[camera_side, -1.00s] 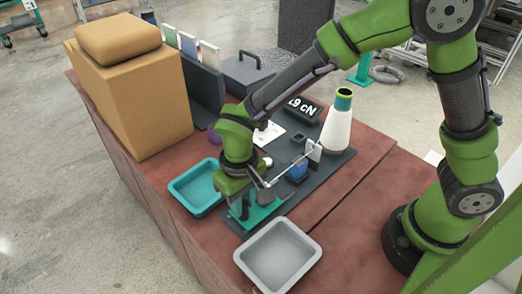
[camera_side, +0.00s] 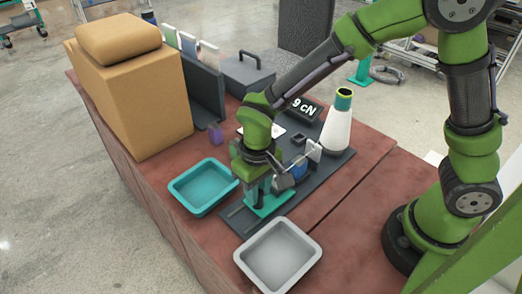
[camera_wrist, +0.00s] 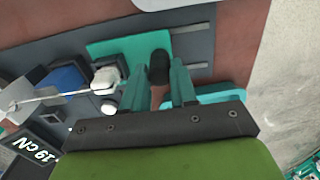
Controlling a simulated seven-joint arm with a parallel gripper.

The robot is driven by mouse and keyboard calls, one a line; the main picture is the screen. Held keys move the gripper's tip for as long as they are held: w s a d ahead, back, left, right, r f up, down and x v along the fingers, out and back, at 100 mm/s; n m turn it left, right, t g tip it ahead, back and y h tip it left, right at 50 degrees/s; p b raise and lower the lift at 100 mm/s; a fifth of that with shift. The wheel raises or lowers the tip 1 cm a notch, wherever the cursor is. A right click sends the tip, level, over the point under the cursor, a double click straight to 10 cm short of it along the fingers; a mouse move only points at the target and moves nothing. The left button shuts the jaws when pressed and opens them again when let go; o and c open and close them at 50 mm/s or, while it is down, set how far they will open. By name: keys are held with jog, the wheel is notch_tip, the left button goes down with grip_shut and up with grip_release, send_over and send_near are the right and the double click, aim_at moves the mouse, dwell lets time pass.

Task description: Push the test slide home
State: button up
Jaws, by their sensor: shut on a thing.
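The test slide is a teal plate (camera_side: 268,206) on a dark grey base (camera_side: 328,170) and also shows in the wrist view (camera_wrist: 104,49). A dark knob (camera_wrist: 160,65) stands up from it. My gripper (camera_wrist: 161,82) is shut on this knob, with one teal finger on each side; in the side view my gripper (camera_side: 262,190) points down over the slide. Bare rails (camera_wrist: 190,30) show on the base beyond the slide's outer end. A blue block (camera_wrist: 66,79) and a white clamp-like part (camera_wrist: 106,79) with a thin rod are just beyond the slide's inner end.
A teal tray (camera_side: 203,187) lies left and a grey tray (camera_side: 278,256) in front. A cardboard box (camera_side: 135,95), purple object (camera_side: 215,134) and grey lidded box (camera_side: 247,75) are farther back.

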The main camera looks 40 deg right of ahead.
jog(key=o, duration=0.7)
jog(key=shift+d, duration=0.15)
jog(key=shift+r, duration=3.5)
notch_tip(320, 180, up, 16)
jog(key=s+d+f+m+t, duration=0.1)
jog(key=s+d+t, duration=0.1)
jog(key=d, duration=0.3)
jog(key=s+d+f+m+t+y, duration=0.1)
jog(key=s+d+t, duration=0.1)
jog(key=d, duration=0.3)
jog(key=s+d+f+m+t+y, duration=0.1)
jog(key=s+d+m+t, duration=0.1)
jog(key=s+d+t, duration=0.1)
jog(key=shift+s+d+f, duration=0.1)
jog(key=shift+s+d, duration=0.25)
jog(key=shift+d, duration=0.2)
jog(key=shift+s+d+f, duration=0.1)
jog(key=shift+s+d, duration=0.25)
jog(key=shift+d, duration=0.2)
